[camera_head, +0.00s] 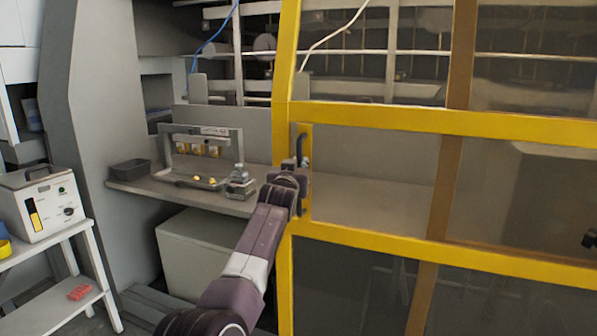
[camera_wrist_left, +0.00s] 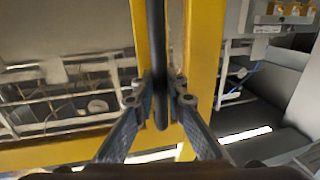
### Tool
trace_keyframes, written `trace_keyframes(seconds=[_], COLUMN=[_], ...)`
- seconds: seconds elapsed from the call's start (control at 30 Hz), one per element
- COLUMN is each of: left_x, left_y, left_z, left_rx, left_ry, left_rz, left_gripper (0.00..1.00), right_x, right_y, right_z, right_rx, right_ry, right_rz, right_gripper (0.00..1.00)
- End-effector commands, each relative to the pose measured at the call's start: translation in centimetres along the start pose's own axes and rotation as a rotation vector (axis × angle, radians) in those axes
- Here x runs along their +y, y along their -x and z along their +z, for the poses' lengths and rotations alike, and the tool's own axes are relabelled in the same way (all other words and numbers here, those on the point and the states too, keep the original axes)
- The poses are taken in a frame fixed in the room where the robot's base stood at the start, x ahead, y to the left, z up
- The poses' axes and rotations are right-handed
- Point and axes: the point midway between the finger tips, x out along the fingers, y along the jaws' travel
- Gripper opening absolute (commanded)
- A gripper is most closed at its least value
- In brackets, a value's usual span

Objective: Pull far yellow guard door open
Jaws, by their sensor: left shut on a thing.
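The yellow guard door (camera_head: 430,117) has clear panes and a black upright bar handle (camera_head: 302,146) on its left frame post. My left gripper (camera_head: 298,172) is at this handle, shut on its lower part. In the left wrist view the two fingers (camera_wrist_left: 160,98) stand on either side of the black handle (camera_wrist_left: 157,45), with the yellow frame (camera_wrist_left: 206,60) behind. A wide gap is open between the door's left edge and the grey machine post (camera_head: 90,130). A brownish upright (camera_head: 440,185) shows through the panes. My right gripper cannot be made out.
Through the gap, a grey shelf (camera_head: 150,190) carries a dark bin (camera_head: 130,169), a frame with yellow pieces (camera_head: 205,150) and a small metal device (camera_head: 240,183). A white stand (camera_head: 95,270) at left holds a control box (camera_head: 40,205). A small dark shape (camera_head: 590,239) is unclear.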

Motion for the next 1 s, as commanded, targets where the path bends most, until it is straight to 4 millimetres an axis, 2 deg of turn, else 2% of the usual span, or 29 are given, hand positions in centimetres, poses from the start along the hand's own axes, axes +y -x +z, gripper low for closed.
trace_keyframes(seconds=[0.37,0.4,0.53,0.83,1.0], left_x=[0.2,0.2,0.2,0.1,0.1], left_y=[0.0,0.0,0.0,0.0,-0.1], left_z=[-0.1,-0.1,-0.1,-0.3,-2.3], left_rx=[0.002,0.002,0.002,0.002,0.005], left_ry=[0.002,0.002,0.002,0.001,0.001], left_rz=[0.003,0.003,0.002,0.001,0.001], left_gripper=[0.00,0.15,0.29,0.29,0.29], right_x=[0.0,0.0,0.0,-0.4,-0.3], right_y=[-0.1,-0.1,-0.1,-0.1,-0.1], right_z=[-0.2,-0.2,-0.2,0.2,0.1], right_rx=[0.004,0.004,0.003,-0.003,-0.002], right_ry=[-0.001,-0.001,-0.001,0.000,0.000], right_rz=[0.000,0.000,0.000,-0.005,-0.004], right_gripper=[0.45,0.45,0.45,0.45,0.45])
